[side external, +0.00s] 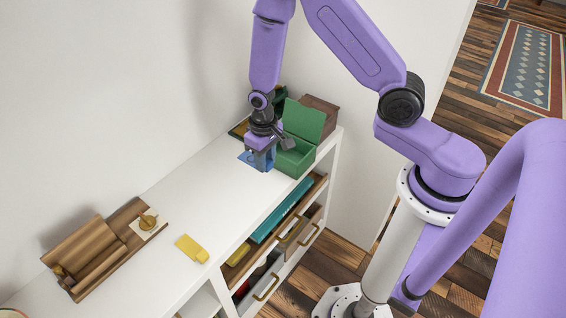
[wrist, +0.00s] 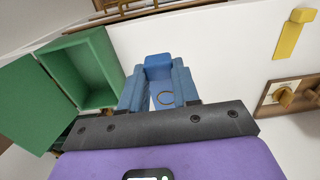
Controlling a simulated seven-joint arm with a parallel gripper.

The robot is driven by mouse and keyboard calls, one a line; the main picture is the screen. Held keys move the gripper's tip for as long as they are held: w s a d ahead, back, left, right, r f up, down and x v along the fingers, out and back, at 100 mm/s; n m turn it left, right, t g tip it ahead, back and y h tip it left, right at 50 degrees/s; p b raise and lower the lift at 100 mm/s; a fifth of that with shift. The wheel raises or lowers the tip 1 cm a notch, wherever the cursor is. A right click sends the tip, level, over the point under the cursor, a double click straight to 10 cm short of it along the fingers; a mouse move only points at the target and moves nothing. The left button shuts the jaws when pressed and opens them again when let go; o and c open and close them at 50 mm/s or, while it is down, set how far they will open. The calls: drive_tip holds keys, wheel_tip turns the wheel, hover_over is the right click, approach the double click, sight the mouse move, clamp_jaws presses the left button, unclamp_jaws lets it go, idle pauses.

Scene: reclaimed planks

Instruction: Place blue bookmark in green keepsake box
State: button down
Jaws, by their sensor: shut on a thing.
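The green keepsake box (side external: 293,162) stands near the right end of the white top with its lid raised. In the wrist view the box (wrist: 112,72) is open on the left and its visible inside looks empty. My gripper (side external: 262,160) is low over the top, just left of the box. Its blue fingers are shut on the blue bookmark (wrist: 158,67), which shows between the fingertips in the wrist view with a thin gold ring near it. In the side view a blue edge of the bookmark (side external: 246,157) shows beside the fingers; the rest is hidden.
A brown box (side external: 322,108) stands behind the green box. A yellow piece (side external: 192,248) and a wooden stand (side external: 90,250) lie to the left. A drawer below is open with a teal item (side external: 282,208) in it. The white top between gripper and yellow piece is clear.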

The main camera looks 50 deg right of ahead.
hover_over(297, 157)
drive_tip(key=s+a, duration=0.2)
drive_tip(key=a, duration=0.1)
drive_tip(key=f, duration=0.1)
drive_tip(key=shift+w+d+f, duration=0.1)
drive_tip(key=shift+d+f, duration=0.05)
drive_tip(key=shift+f, duration=4.9)
drive_tip(key=shift+f, duration=0.1)
drive_tip(key=c, duration=0.8)
unclamp_jaws()
